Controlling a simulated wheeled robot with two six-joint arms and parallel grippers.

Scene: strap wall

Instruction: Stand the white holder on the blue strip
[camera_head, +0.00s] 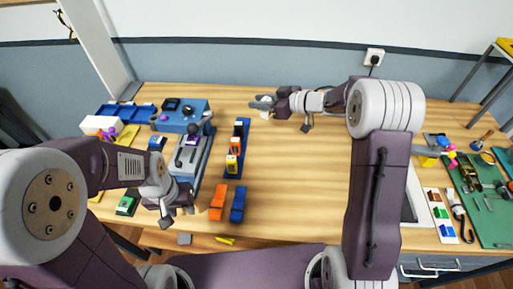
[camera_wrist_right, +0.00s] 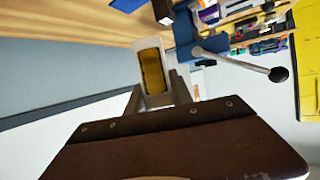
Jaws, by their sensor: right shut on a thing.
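The white holder (camera_wrist_right: 139,72), a small white frame with a yellow inside, is between the fingers of my right gripper (camera_wrist_right: 158,98) in the right wrist view. In the head view my right gripper (camera_head: 262,104) is above the back of the table, and the holder is a small pale shape there. The blue strip (camera_head: 233,173) lies on the table nearer the front, below and left of that gripper. Orange, white and yellow pieces stand on the strip. My left gripper (camera_head: 177,215) is near the front left edge, apart from the strip, and looks open and empty.
A blue machine (camera_head: 180,116) with a ball-topped lever stands left of the strip. An orange block (camera_head: 218,201) and a blue block (camera_head: 238,204) lie in front of the strip. A wall with a socket (camera_head: 374,57) is behind. The table's middle right is clear.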

